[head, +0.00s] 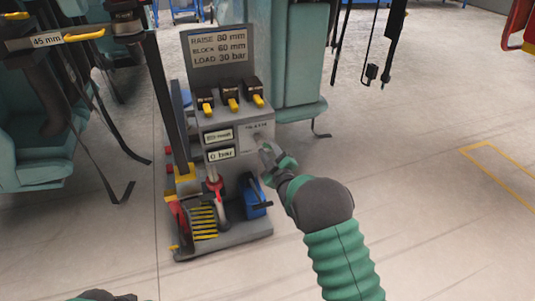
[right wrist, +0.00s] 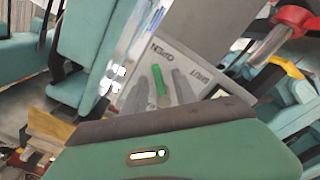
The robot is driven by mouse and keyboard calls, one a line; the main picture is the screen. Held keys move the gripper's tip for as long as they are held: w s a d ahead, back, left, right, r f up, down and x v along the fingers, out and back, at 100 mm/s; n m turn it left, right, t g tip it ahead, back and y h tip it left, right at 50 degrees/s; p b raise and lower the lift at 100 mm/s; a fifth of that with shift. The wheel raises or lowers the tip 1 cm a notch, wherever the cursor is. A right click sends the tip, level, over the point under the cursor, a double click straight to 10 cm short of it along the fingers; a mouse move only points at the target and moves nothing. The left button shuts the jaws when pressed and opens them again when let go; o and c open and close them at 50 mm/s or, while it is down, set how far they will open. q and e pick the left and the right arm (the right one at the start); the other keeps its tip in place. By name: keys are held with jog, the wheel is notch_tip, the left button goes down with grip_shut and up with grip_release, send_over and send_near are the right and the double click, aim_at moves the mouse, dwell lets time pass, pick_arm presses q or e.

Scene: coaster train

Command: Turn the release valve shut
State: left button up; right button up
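The release valve shows in the right wrist view as a green handle (right wrist: 160,86) on a light panel (right wrist: 188,62) marked OPEN and SHUT. The handle stands between the two words, closer to OPEN. My right gripper (right wrist: 158,92) has one grey finger on each side of the handle, with narrow gaps showing. In the head view my right gripper (head: 267,156) is at the right front of the grey pump stand (head: 256,231), just below the valve panel (head: 257,132). It hides the handle there. My left gripper is out of view; only a bit of my left arm shows at the bottom edge.
A sign (head: 219,48) reads RAISE 80 mm, BLOCK 60 mm, LOAD 30 bar. Below it are yellow-tipped levers (head: 232,102) and a display (head: 220,154) reading 0 bar. A 45 mm tag (head: 47,40) is at upper left.

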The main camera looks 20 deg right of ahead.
jog(key=shift+w+r, duration=0.1)
jog(key=shift+w, duration=0.35)
grip_shut()
